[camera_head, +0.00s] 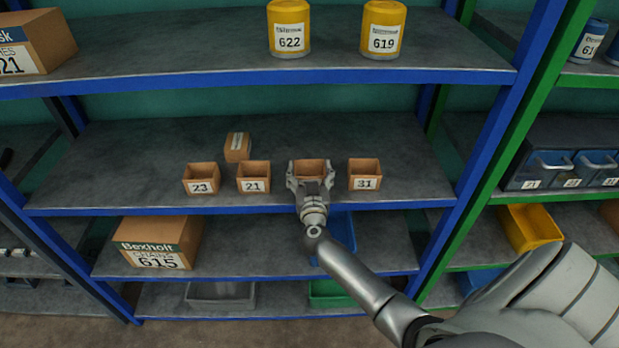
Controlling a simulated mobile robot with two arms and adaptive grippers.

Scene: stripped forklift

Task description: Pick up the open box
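Several small open brown boxes stand in a row near the front of the middle shelf. The open box (310,168) in front of my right gripper (310,180) shows its open top; its front and label are mostly hidden by the gripper. The gripper's fingers lie on either side of this box. I cannot tell whether they press on it. The box looks level with its neighbours on the shelf. Other open boxes are labelled 23 (201,180), 21 (254,178) and 31 (364,175). My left gripper is not in view.
A small closed carton (238,147) stands behind boxes 23 and 21. The middle shelf (130,165) has free room at the left and back. The upper shelf (190,58) holds yellow cans 622 (289,30) and 619 (382,30). A large carton (157,243) sits below.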

